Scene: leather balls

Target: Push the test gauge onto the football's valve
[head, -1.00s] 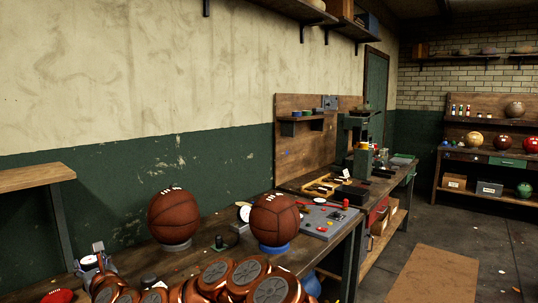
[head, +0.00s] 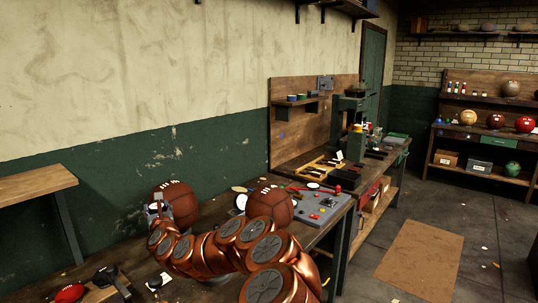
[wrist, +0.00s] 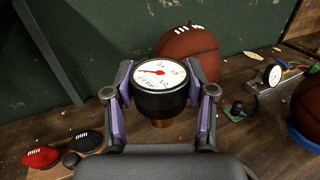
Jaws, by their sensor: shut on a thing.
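My gripper (wrist: 160,98) is shut on the test gauge (wrist: 159,88), with its fingers on either side of its black body. The gauge is upright, with a white dial, red needle and brass stem below. A brown leather ball with white lacing (wrist: 188,52) stands just behind it; it also shows in the head view (head: 180,203), partly behind my gripper (head: 157,208). A second brown ball (head: 270,203) stands to its right, at the right edge of the wrist view (wrist: 309,103). I cannot see a valve, or tell whether the stem touches the ball.
A small dial on a metal block (wrist: 271,76) and a small dark fitting (wrist: 238,110) lie between the balls. A small red ball (wrist: 40,156) and a dark one (wrist: 88,141) lie at left.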

